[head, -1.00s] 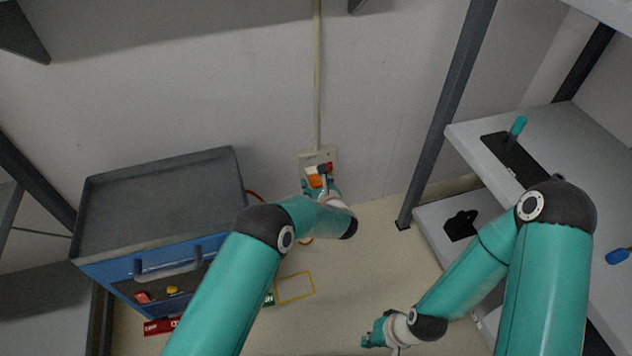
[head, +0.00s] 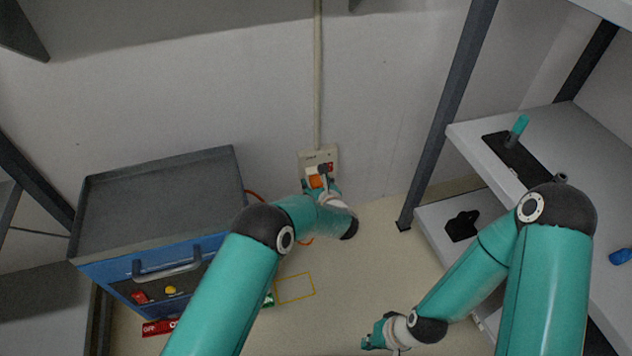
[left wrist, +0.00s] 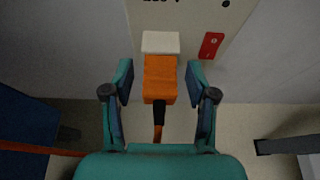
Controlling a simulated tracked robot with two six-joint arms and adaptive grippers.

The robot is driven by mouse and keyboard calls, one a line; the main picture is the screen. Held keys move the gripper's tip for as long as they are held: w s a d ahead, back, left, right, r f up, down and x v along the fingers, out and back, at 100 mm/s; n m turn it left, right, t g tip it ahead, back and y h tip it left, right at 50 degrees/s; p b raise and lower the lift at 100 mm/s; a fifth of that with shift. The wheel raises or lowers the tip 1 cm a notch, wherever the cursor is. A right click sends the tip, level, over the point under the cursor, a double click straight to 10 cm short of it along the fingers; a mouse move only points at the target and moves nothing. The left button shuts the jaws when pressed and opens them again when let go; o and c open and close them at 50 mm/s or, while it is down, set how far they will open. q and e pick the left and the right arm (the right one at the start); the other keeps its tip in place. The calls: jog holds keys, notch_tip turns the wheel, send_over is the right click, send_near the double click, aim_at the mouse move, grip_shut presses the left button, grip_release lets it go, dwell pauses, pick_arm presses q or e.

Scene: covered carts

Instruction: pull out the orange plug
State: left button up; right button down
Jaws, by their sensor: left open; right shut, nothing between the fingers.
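The orange plug (left wrist: 160,78) sits at the white socket of the wall plate (left wrist: 200,30), its dark cord end hanging down. In the head view the orange plug (head: 315,181) is small and partly covered by my gripper. My left gripper (left wrist: 160,82) is open, with one finger on each side of the plug and a gap visible at both sides. It also shows in the head view (head: 322,184), in front of the wall plate (head: 332,156). My right gripper (head: 370,343) is shut and empty, low over the floor.
A blue cart (head: 155,262) with a grey tray top stands at the left. A shelf unit (head: 470,130) with a teal-handled tool (head: 517,131) stands at the right. A red switch (left wrist: 210,46) is beside the plug. A yellow outline (head: 295,288) marks the floor.

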pick_arm(q)
jog(key=shift+b, duration=0.4)
grip_shut()
dwell(0.4)
jog(key=shift+s, duration=0.15)
jog(key=shift+s+d+p, duration=0.1)
jog(key=shift+s+d, duration=0.2)
jog(key=shift+s, duration=0.6)
jog(key=shift+s+d+p, duration=0.1)
jog(key=shift+s+d, duration=0.25)
jog(key=shift+s, duration=0.55)
jog(key=shift+s+d+p, duration=0.1)
jog(key=shift+s+d, duration=0.2)
jog(key=shift+s, duration=0.6)
